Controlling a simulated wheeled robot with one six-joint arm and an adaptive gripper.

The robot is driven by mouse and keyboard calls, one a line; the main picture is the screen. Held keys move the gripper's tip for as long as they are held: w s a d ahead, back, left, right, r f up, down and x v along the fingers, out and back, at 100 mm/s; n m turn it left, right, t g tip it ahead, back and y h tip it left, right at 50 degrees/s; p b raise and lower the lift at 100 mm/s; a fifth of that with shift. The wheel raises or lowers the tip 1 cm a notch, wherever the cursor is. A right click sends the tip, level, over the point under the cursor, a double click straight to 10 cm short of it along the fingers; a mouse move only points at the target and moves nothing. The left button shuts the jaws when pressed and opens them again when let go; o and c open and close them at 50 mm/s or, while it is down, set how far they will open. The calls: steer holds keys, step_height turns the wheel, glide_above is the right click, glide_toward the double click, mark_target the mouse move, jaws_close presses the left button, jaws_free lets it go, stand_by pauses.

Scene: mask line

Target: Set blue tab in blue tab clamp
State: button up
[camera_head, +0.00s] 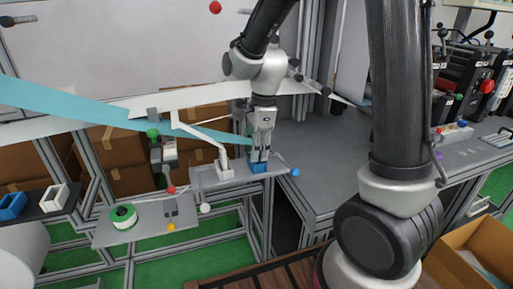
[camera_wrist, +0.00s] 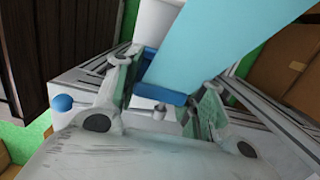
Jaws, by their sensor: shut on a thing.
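My gripper (camera_head: 262,150) points down at the right end of a small grey plate (camera_head: 223,176), its fingers closed around a blue piece (camera_head: 259,167) low at the plate's surface. The wrist view shows a blue piece (camera_wrist: 163,90) between the two fingers, which I take to be the blue tab. A light blue strip (camera_wrist: 215,40) runs over it and hides part of it. I cannot separate the tab from its blue clamp in either view, nor tell whether the tab is seated.
A white bent arm (camera_head: 221,155) stands on the plate left of my gripper. A blue ball knob (camera_head: 295,172) sticks out at the plate's right. A lower plate (camera_head: 145,220) carries a green and white roll (camera_head: 123,215). Blue (camera_head: 10,207) and white (camera_head: 55,197) holders stand far left.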

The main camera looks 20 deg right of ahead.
steer(key=o, duration=1.1)
step_height(320, 180, up, 12)
steer(key=d, duration=0.1)
steer(key=s+d+r+n+t, duration=0.1)
steer(key=s+d+n, duration=0.3)
steer(key=s+n, duration=0.2)
steer(key=s+d+r+n+t+h, duration=0.1)
steer(key=s+d+n+t, duration=0.1)
steer(key=s+d+n, duration=0.3)
steer(key=s+d+r+n+t, duration=0.1)
steer(key=s+d+n, duration=0.4)
steer(key=s+n, duration=0.2)
steer(key=shift+s+r, duration=0.2)
steer(key=shift+s, duration=0.3)
